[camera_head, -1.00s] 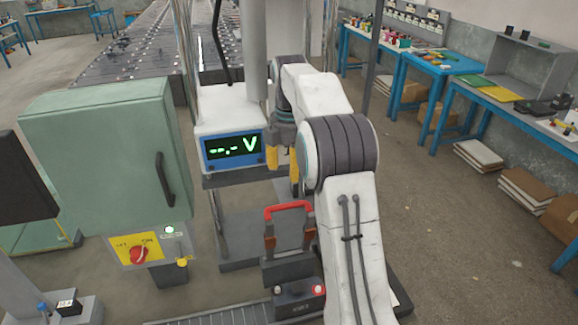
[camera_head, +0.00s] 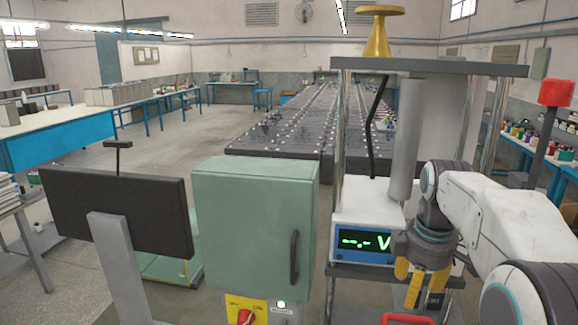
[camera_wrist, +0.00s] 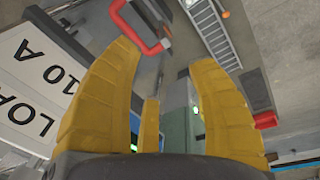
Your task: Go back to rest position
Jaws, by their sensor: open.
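My gripper (camera_head: 423,272) hangs at the end of my white arm at the right of the head view, with its yellow fingers pointing down. It is in front of the meter (camera_head: 362,243), whose screen reads "--.- V", and hides part of it. In the wrist view the yellow fingers (camera_wrist: 160,85) are spread apart with nothing between them. A red handle (camera_wrist: 140,30) shows beyond the fingers, apart from them. The top of this handle (camera_head: 407,319) also shows at the bottom edge of the head view.
A green cabinet (camera_head: 252,230) with a red knob (camera_head: 245,317) below stands left of the meter. A dark monitor (camera_head: 118,212) is further left. Battery rows (camera_head: 290,125) stretch behind. A white panel marked "LOAD 10 A" (camera_wrist: 40,75) is left of the fingers.

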